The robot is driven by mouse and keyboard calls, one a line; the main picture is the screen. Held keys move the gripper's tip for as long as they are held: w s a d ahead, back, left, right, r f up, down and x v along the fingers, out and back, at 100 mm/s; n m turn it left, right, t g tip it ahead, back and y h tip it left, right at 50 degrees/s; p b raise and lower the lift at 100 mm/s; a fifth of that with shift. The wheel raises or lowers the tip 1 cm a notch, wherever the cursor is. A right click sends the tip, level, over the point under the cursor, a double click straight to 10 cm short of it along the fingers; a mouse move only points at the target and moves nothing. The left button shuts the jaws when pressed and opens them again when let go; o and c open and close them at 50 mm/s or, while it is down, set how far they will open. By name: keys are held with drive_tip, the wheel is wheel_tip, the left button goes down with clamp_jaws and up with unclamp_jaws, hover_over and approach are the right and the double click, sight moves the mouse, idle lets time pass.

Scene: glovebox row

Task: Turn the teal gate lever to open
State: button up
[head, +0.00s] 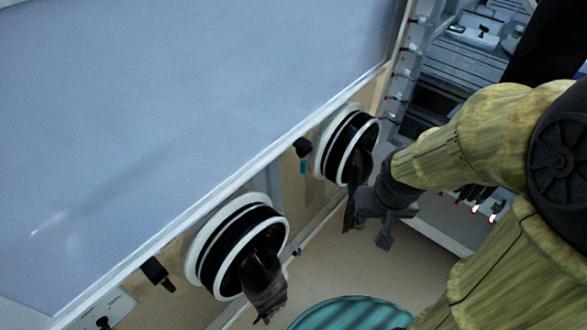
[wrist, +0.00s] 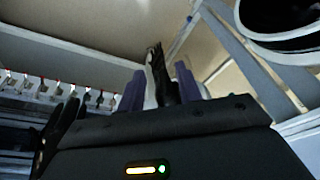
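A small teal lever (head: 303,167) hangs down below a black valve body (head: 302,147) on the tan glovebox front, between the two glove ports. It is not seen in the wrist view. My gripper (head: 376,229) is to the right of and lower than the lever in the head view, apart from it and just beside the right port's hanging black glove. In the wrist view its two fingers (wrist: 160,88) stand apart, so it is open. A black glove (wrist: 160,75) shows between and beyond the fingers; I cannot tell whether they touch it.
Two white-ringed ports, left (head: 225,212) and right (head: 328,140), stick out, with black gloves hanging. Another black valve (head: 157,273) is at lower left. A teal round stool top (head: 350,314) stands below. A row of red-tipped fittings (wrist: 65,90) lines the neighbouring unit.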

drive_tip(key=w+d+f+n+t+y+b, duration=0.1)
drive_tip(key=w+f+n+t+y, duration=0.25)
drive_tip(key=w, duration=0.55)
drive_tip(key=w+d+f+n+t+y, duration=0.25)
drive_tip(key=w+f+n, duration=0.2)
drive_tip(key=w, duration=0.45)
drive_tip(key=s+a+n+y, duration=0.3)
drive_tip(key=s+y, duration=0.3)
drive_tip(key=y, duration=0.4)
drive_tip(key=shift+s+a+r+n+b, duration=0.25)
drive_tip(key=shift+s+r+n+b, duration=0.15)
drive_tip(key=shift+n, duration=0.4)
drive_tip(key=shift+w+a, duration=0.1)
